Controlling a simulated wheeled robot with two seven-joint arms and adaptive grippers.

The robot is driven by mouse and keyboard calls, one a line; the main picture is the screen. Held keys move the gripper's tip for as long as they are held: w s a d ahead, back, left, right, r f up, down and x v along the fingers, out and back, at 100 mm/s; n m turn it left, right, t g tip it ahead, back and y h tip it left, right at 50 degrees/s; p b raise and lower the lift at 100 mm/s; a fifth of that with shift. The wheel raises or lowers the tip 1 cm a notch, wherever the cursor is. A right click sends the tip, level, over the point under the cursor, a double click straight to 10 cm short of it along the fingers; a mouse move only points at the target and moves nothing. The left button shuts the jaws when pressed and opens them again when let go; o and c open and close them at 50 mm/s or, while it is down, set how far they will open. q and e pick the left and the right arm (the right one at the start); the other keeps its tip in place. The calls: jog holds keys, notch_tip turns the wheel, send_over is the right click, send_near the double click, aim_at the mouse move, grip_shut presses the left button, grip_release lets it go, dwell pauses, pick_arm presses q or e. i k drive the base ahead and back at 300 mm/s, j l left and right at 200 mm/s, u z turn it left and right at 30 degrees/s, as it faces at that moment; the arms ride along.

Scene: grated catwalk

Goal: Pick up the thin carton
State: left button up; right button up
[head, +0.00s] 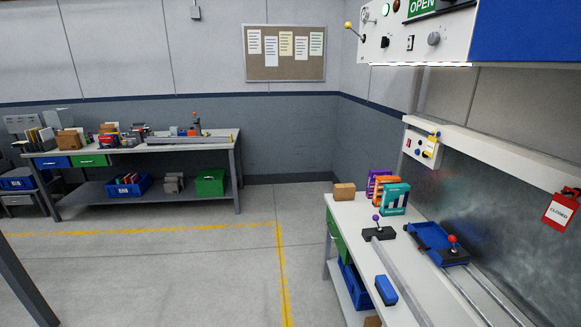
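Several thin upright cartons stand close together near the far end of the right workbench (352,212). The front one is a teal carton (395,197) with white marks. An orange carton (381,182) and a purple carton (372,179) stand behind it, partly hidden. I cannot tell which of them is the thin carton of the task. Neither of my grippers is in view.
A small brown box (344,191) sits left of the cartons. A purple-knobbed fixture (379,232), a blue block (386,290) and a blue tray (430,236) lie nearer. A cluttered bench (150,151) stands at the back left. The floor between is clear.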

aim_at(343, 191)
jog(key=i, duration=1.2)
jog(key=i+j+z, duration=0.15)
jog(key=i, duration=1.05)
jog(key=i+j+z, duration=0.25)
jog(key=i, duration=0.25)
jog(key=i+j+z, duration=0.1)
jog(key=i+z, duration=0.2)
jog(key=i, duration=0.2)
